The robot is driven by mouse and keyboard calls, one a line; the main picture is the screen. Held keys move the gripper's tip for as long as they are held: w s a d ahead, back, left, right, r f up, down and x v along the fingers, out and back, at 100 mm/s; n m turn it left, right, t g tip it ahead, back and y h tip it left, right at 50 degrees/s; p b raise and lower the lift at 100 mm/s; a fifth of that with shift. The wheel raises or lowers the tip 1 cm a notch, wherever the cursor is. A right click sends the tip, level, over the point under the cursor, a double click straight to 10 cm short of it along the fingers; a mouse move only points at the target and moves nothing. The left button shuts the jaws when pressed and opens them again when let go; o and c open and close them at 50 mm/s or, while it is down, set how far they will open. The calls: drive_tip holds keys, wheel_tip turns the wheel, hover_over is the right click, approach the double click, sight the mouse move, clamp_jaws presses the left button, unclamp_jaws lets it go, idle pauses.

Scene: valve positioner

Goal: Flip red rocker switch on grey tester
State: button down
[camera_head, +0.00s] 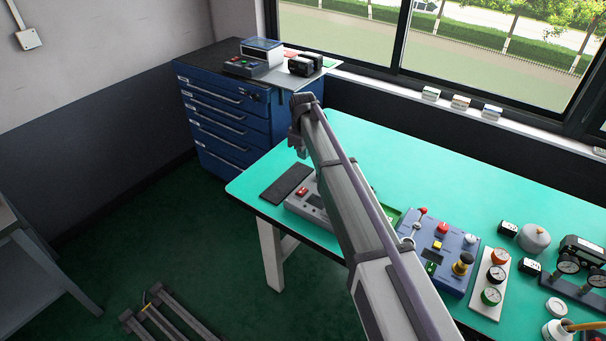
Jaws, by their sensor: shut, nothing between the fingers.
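The grey tester (297,207) sits near the left front edge of the green-topped table. Its red rocker switch (302,191) shows on its upper face at the left. Which way the rocker is tipped is too small to tell. My arm crosses in front of the tester and hides its right part. My gripper (303,153) hangs from the far end of the arm, pointing down, and appears above and beyond the red switch, apart from it. It is shut and empty; its fingertips are small in this view.
A dark mat (286,184) lies beside the tester. Right of my arm stand a blue control box (446,262) with levers and knobs, a white gauge panel (489,283) and several gauges and fittings. A blue drawer cabinet (222,117) stands behind. The table's far middle is clear.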

sight(301, 190)
wheel_tip(301, 190, down, 14)
drive_tip(key=b, duration=1.4)
drive_tip(key=shift+w+d+f+b, duration=0.1)
drive_tip(key=shift+f+b, duration=0.2)
drive_tip(key=shift+f, duration=0.1)
drive_tip(key=shift+r, duration=0.3)
drive_tip(key=shift+s+a+r+p, duration=0.2)
drive_tip(key=shift+s+a+p, duration=0.2)
drive_tip(key=shift+s, duration=0.3)
